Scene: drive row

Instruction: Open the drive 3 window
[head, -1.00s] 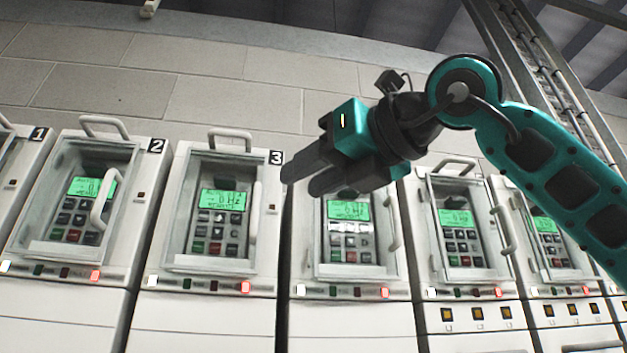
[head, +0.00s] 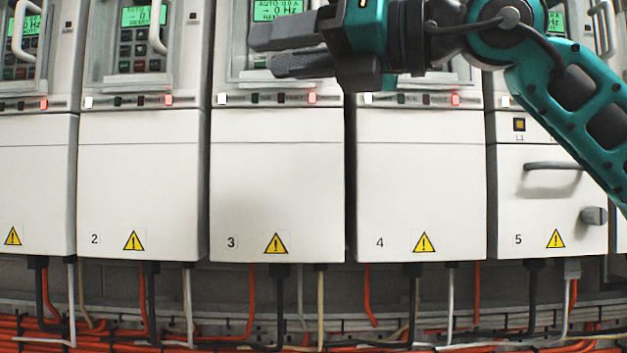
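Drive 3 is the white cabinet (head: 277,185) with the label "3" at its lower left. Its window (head: 238,50) is at the top edge of the head view, with part of the green display (head: 285,8) showing behind it. The window looks shut; its upper part is cut off, and my gripper covers much of the right side, where its handle is hidden. My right gripper (head: 268,52) is in front of this window, fingers pointing left. The two dark fingers look apart, with nothing seen between them. I cannot tell whether it touches the window. My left gripper is out of view.
Drive 2 (head: 140,185) stands to the left, drive 4 (head: 421,180) and drive 5 (head: 548,215) to the right. Drive 5's lower door has a bar handle (head: 553,166) and a knob (head: 594,215). Orange, black and white cables (head: 280,300) run below the cabinets.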

